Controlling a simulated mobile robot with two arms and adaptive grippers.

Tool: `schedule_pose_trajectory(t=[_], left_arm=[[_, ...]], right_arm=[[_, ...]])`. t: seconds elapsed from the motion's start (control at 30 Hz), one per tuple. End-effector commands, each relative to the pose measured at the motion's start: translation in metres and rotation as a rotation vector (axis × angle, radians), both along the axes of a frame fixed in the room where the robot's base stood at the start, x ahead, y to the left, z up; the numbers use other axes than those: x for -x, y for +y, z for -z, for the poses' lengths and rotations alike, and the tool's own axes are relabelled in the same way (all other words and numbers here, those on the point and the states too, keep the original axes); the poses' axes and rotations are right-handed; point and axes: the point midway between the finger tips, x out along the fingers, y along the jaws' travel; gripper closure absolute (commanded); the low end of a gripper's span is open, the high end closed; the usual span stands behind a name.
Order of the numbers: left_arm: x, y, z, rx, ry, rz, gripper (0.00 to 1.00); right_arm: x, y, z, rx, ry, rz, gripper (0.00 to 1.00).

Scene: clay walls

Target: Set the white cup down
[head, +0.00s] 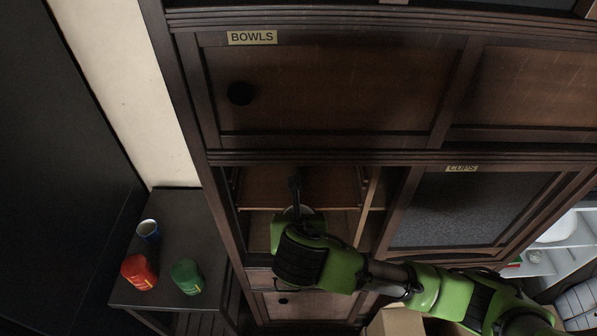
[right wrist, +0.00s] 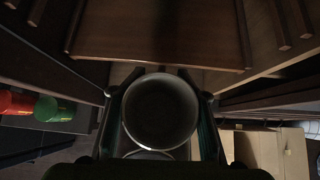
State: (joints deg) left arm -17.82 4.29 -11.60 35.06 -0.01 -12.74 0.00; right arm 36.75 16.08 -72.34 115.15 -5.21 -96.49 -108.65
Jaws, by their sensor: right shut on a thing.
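The white cup (right wrist: 160,112) is between the two fingers of my right gripper (right wrist: 160,92) in the right wrist view, with its round dark opening facing the camera. In the head view my right gripper (head: 296,208) is at the front of an open cabinet compartment, below the BOWLS door. Only a pale sliver of the cup shows there; my green wrist hides the rest. A wooden shelf board (right wrist: 160,35) lies beyond the cup in the right wrist view. Whether the cup touches any surface cannot be told. My left gripper is not in view.
The BOWLS door (head: 330,90) is closed above. A sliding CUPS panel (head: 465,205) stands right of the opening. A cardboard box (head: 395,322) is at lower right.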

Motion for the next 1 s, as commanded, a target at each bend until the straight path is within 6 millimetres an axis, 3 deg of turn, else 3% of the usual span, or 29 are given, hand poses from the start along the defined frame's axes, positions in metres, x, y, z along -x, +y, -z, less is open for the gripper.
schedule_pose_trajectory(t=[0.1,0.2,0.47,0.7,1.0], left_arm=[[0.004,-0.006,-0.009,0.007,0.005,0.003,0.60],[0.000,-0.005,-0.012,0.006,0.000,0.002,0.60],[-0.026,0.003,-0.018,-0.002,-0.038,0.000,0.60],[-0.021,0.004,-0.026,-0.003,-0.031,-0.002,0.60],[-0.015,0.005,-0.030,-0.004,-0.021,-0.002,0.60]], right_arm=[[-0.034,0.000,-0.004,0.001,-0.001,0.004,0.85],[-0.054,0.001,-0.003,-0.001,0.000,0.002,0.85],[-0.080,0.001,-0.002,-0.001,0.000,0.001,0.85],[-0.118,0.001,-0.003,-0.001,0.000,0.001,0.85],[-0.118,0.001,0.005,-0.003,0.000,-0.002,0.85]])
